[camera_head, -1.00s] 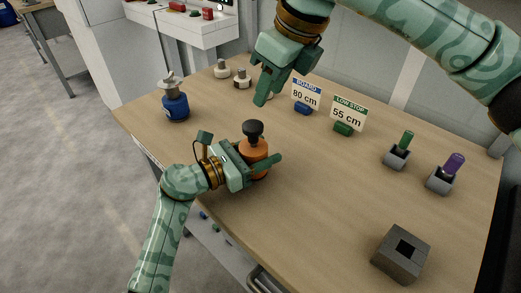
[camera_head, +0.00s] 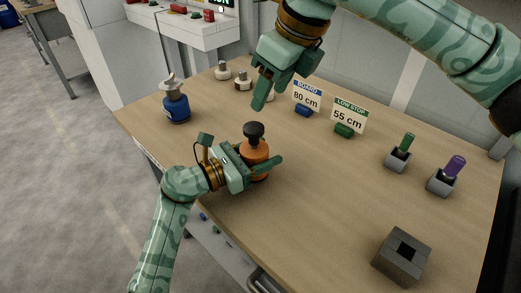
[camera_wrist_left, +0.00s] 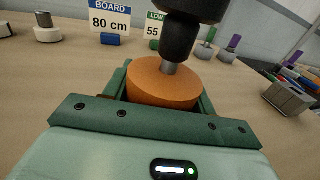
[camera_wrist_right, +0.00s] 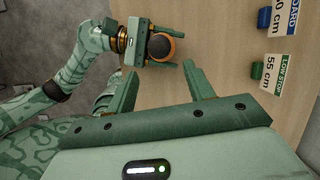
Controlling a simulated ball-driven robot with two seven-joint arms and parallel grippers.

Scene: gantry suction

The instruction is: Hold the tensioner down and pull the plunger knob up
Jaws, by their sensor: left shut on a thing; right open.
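An orange cylindrical body (camera_head: 254,153) with a black knob (camera_head: 253,130) on a short grey stem stands upright on the table. I take it as the tensioner with its plunger knob. My left gripper (camera_head: 262,167) is shut around the orange body, with one finger on each side; the body (camera_wrist_left: 163,84) and black knob (camera_wrist_left: 190,20) fill the middle of the left wrist view. My right gripper (camera_head: 268,84) is open and empty, above and behind the knob. In the right wrist view the black knob (camera_wrist_right: 161,46) lies beyond the fingertips, apart from them.
A blue bottle (camera_head: 175,103) stands at the left. Signs read 80 cm (camera_head: 306,97) and 55 cm (camera_head: 348,117). Green (camera_head: 398,158) and purple (camera_head: 443,181) pegged blocks stand right, and a grey block with a square hole (camera_head: 402,257) front right. The table between is clear.

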